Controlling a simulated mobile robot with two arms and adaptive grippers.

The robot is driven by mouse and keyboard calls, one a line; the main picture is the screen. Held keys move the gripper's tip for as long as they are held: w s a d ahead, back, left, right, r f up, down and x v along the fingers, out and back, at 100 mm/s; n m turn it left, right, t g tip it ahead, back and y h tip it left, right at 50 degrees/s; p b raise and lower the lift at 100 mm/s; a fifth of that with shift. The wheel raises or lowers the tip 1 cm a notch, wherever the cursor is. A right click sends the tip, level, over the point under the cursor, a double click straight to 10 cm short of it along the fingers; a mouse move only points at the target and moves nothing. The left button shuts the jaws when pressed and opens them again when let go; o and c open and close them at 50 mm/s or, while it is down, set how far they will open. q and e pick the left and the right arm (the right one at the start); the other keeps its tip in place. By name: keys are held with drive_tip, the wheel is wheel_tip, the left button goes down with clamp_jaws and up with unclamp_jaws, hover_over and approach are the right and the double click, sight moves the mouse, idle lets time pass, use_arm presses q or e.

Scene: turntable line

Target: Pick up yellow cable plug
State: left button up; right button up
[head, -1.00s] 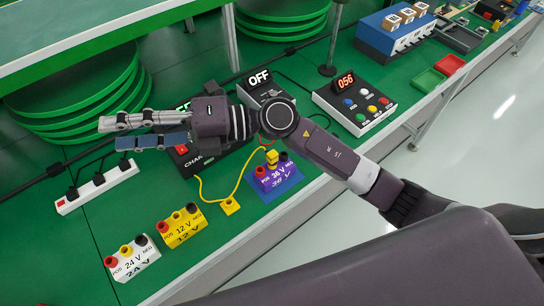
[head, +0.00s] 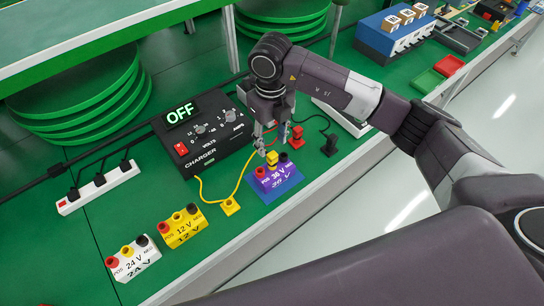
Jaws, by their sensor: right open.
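A yellow plug (head: 272,158) stands upright on the purple 36 V block (head: 277,183), between its red and black terminals. A yellow cable (head: 243,178) loops on the table close by, with a square yellow piece (head: 230,206) lying on the green surface. My right gripper (head: 271,147) points down directly above the yellow plug. Its jaws are open, with the fingertips close to the plug's top; whether they touch it I cannot tell. My left gripper is not in view.
The black charger (head: 205,135), reading OFF, stands left of my gripper. A red plug (head: 296,140) and a black plug (head: 329,147) are just right. The yellow 12 V block (head: 183,224) and white 24 V block (head: 133,258) stand at the lower left.

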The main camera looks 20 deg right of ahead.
sight(272, 154)
drive_tip(key=f+p, duration=0.1)
drive_tip(key=f, duration=0.1)
drive_tip(key=s+f+p, duration=0.1)
drive_tip(key=f, duration=0.1)
drive_tip(key=shift+f, duration=0.15)
drive_tip(key=shift+w+f, duration=0.1)
drive_tip(key=shift+f, duration=0.55)
drive_tip(key=c, duration=1.1)
drive_tip(key=shift+r, duration=0.1)
wheel_tip(272, 154, up, 18)
drive_tip(key=b, duration=0.3)
drive_tip(key=shift+r, duration=0.95)
clamp_jaws()
